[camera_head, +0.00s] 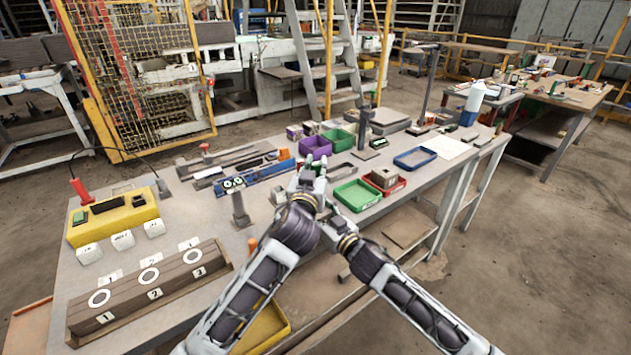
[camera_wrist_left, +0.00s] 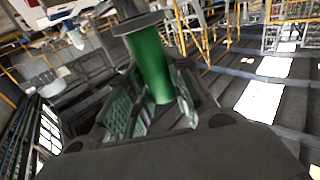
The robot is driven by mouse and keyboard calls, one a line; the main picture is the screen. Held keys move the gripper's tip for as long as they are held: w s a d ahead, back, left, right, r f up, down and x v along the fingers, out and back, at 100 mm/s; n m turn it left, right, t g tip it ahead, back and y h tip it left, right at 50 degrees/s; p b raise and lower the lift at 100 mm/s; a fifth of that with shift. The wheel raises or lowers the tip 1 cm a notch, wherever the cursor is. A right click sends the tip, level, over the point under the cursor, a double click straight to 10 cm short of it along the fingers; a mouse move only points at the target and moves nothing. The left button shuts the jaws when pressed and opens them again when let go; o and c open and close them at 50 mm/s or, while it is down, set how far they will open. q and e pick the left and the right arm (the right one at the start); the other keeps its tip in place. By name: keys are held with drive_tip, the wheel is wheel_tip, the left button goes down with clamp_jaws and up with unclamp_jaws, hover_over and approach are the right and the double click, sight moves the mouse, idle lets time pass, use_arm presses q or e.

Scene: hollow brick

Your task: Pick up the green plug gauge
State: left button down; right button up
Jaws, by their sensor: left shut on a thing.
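The green plug gauge (camera_wrist_left: 150,62) shows in the left wrist view as a green cylinder with a dark collar at its top. It stands tilted between the two fingers of my left gripper (camera_wrist_left: 155,105), which is shut on it. My right arm comes in from the lower right and meets the left one in the picture. Its fingers cannot be told apart from the left gripper.
On the workbench (camera_head: 290,222) are a purple bin (camera_head: 315,147), a green tray (camera_head: 358,196), a blue tray (camera_head: 414,158) and a red tray (camera_head: 388,188). A wooden block with numbered rings (camera_head: 150,285) and a yellow box (camera_head: 112,217) stand at the left.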

use_arm(q)
drive_tip(key=shift+r, duration=0.9)
use_arm(e)
drive_tip(key=o, duration=1.3)
drive_tip(key=shift+s+d, duration=0.1)
drive_tip(key=shift+s, duration=0.05)
drive_tip(key=v, duration=1.1)
drive_tip(key=shift+s+d, duration=0.2)
drive_tip(key=shift+s, duration=0.1)
